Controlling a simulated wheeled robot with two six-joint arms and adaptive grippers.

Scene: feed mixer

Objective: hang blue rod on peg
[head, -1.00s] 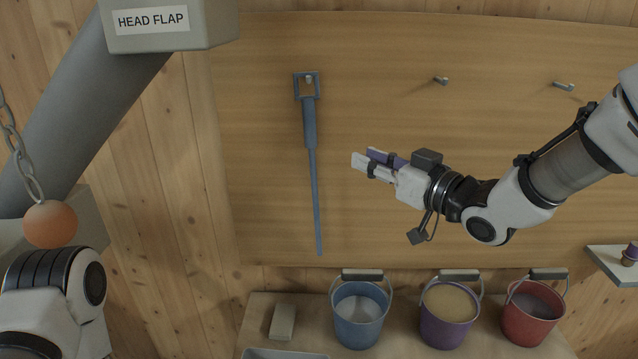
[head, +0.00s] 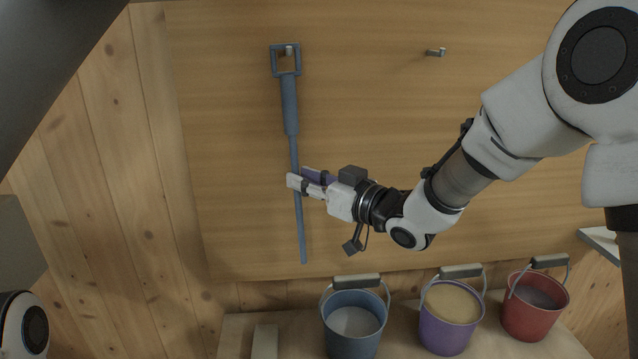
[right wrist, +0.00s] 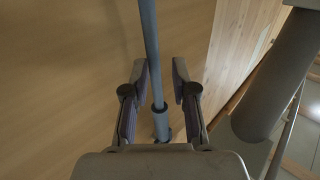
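The blue rod (head: 290,105) hangs upright on the wooden board, its square loop around a metal peg (head: 289,50) at the upper left. A second peg (head: 436,52) to the right is bare. My right gripper (head: 298,176) is at the rod's thin lower part, its fingertips overlapping it in the head view. In the right wrist view the gripper (right wrist: 160,85) is open, with the rod (right wrist: 151,50) running between its two fingers and a gap on both sides. Whether the rod is at fingertip depth is hard to tell. My left gripper is out of view.
Blue (head: 354,325), purple (head: 449,317) and red (head: 534,303) buckets stand on a wooden ledge (head: 238,330) below the board. A grey block (head: 265,342) lies left of them. A small shelf (head: 600,240) is at the right. The board between the two pegs is clear.

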